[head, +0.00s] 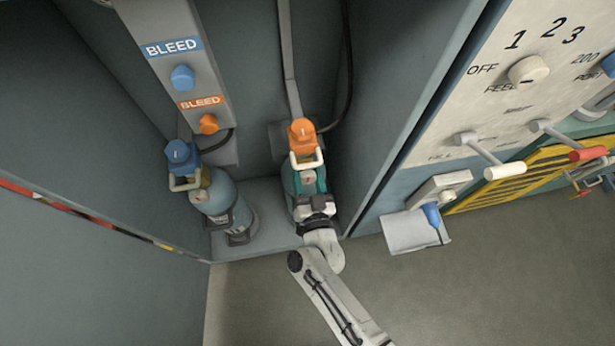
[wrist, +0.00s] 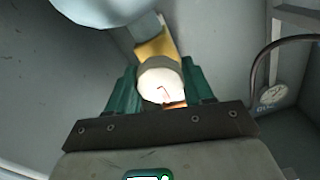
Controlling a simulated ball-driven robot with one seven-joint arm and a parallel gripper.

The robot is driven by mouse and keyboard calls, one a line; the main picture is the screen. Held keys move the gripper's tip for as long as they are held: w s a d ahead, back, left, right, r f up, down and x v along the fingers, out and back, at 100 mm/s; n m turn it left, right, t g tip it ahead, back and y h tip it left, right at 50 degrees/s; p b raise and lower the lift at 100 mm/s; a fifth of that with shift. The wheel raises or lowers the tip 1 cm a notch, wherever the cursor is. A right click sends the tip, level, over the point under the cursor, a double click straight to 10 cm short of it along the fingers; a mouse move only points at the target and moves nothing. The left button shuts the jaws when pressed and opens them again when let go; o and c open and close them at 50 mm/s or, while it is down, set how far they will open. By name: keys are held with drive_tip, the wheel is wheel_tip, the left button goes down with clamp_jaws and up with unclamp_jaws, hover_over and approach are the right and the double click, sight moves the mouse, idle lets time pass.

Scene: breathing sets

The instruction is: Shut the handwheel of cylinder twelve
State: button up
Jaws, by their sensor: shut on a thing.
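Two cylinders stand in a grey bay in the head view. My gripper (head: 309,182) is just below that orange handwheel, at the valve. The exact contact is hidden. I cannot read a cylinder number.
A grey panel has a blue bleed knob (head: 182,77) and an orange bleed knob (head: 208,124). On the right are a control panel with levers (head: 505,171), a yellow grille (head: 530,178) and a white sheet (head: 412,232). A hose and small gauge (wrist: 272,95) are beside my gripper. The floor is clear.

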drive_tip(key=o, duration=1)
drive_tip(key=shift+o, duration=0.2)
drive_tip(key=v, duration=1)
drive_tip(key=shift+s+p, duration=0.4)
drive_tip(key=shift+p, duration=0.05)
drive_tip(key=shift+d, duration=0.1)
